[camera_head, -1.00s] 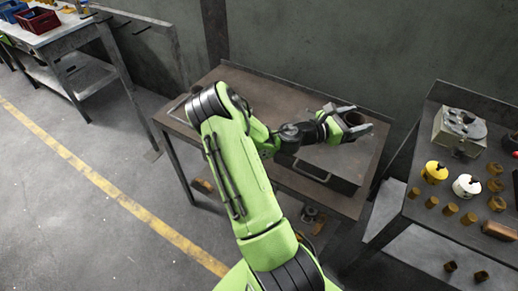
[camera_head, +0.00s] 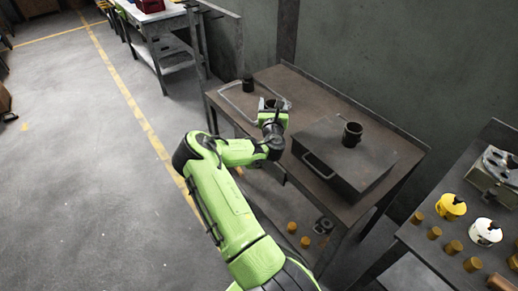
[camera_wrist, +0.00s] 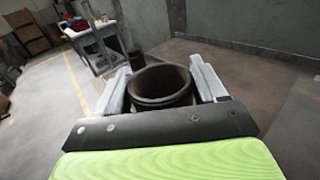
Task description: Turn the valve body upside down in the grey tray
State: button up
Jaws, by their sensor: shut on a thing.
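My gripper (camera_head: 272,103) is shut on a dark, hollow cylindrical part, which looks like a valve body (camera_wrist: 162,85). In the wrist view it sits between the two pale fingers with its round open end facing up toward the camera. The grey tray (camera_head: 224,93) shows as a thin rim at the left end of the bench, and my gripper is over its right side. Whether the held part touches the tray is hidden. A second dark cylinder (camera_head: 247,83) stands at the tray's far side.
A dark metal box with a handle (camera_head: 325,165) is on the bench (camera_head: 300,88) right of my gripper, with another black cylinder (camera_head: 352,134) on top. A side table at right holds a yellow pot (camera_head: 451,206), a white pot (camera_head: 486,232) and brass pieces.

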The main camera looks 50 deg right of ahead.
jog(key=f+b, duration=0.2)
jog(key=f, duration=0.1)
jog(key=f+b, duration=0.1)
jog(key=f, duration=0.2)
jog(key=w+f+b, duration=0.1)
jog(key=f+b, duration=0.1)
jog(key=f, duration=0.2)
jog(key=shift+a+b, duration=0.15)
jog(key=shift+b, duration=0.2)
jog(key=shift+f, duration=0.1)
jog(key=shift+f, duration=0.15)
jog(key=o, duration=1.4)
jog(key=shift+s, duration=0.1)
jog(key=shift+c, duration=0.2)
jog(key=shift+a, duration=0.1)
